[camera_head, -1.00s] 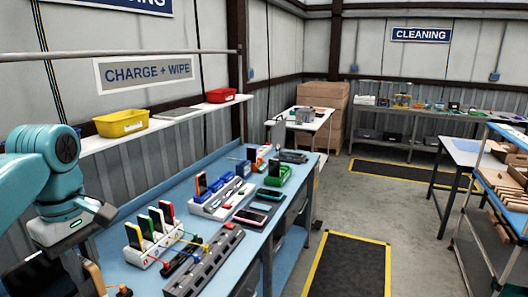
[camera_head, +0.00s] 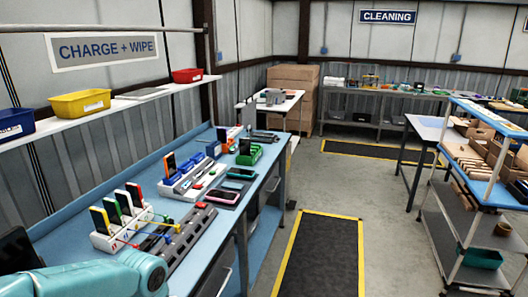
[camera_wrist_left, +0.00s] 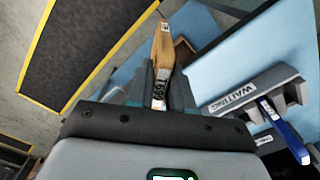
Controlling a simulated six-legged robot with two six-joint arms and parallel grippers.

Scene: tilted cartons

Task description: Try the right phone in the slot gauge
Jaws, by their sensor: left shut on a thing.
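In the left wrist view my left gripper (camera_wrist_left: 160,100) is shut on a narrow tan, wood-coloured slab (camera_wrist_left: 162,55) with a dark printed number near the jaws. The slab points away from the camera; I cannot tell whether it is a phone. Beside it a grey holder marked "WAITING" (camera_wrist_left: 250,90) stands on the blue bench, with a blue phone-like piece (camera_wrist_left: 285,130) at it. In the head view phones stand in a white rack (camera_head: 105,241), and others lie flat, such as a dark one with a pink rim (camera_head: 222,197). I cannot identify the slot gauge. My right gripper is out of view.
The blue bench (camera_head: 75,245) also carries a long grey strip (camera_head: 192,240), coloured cables and a green tray (camera_head: 249,155). Bins line the shelf above, including a yellow one (camera_head: 80,103). A trolley (camera_head: 470,205) stands right; the aisle mat (camera_head: 318,255) is clear.

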